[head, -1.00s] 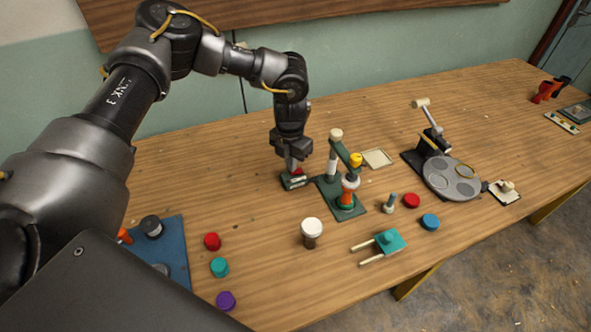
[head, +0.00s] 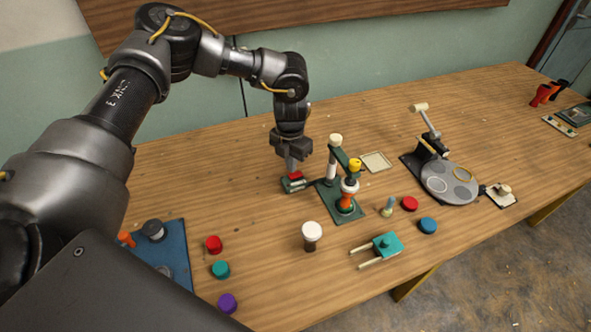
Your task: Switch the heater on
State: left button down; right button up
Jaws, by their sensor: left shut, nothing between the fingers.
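A small dark green switch box (head: 296,187) with a red rocker (head: 296,175) on top sits on the table. A short dark link runs from it towards a green-based stand (head: 341,205) with an orange and yellow part, which looks like the heater. My left gripper (head: 291,166) points down, shut and empty, with its tips right at the rocker's back left side. I cannot tell whether the tips touch the rocker. The rocker's exact tilt is too small to read. My right gripper is not in view.
A white-capped jar (head: 312,236), a teal two-pronged block (head: 386,246) and a small peg (head: 388,207) stand in front. A grey disc machine (head: 449,182) is at the right. A blue mat (head: 174,250) and several coloured discs lie at the left. Table left of the switch is clear.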

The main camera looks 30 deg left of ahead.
aim_at(291, 176)
pick_arm(q)
notch_tip(291, 176, up, 5)
jog(key=p, duration=0.3)
jog(key=shift+f, duration=0.15)
dwell(0.4)
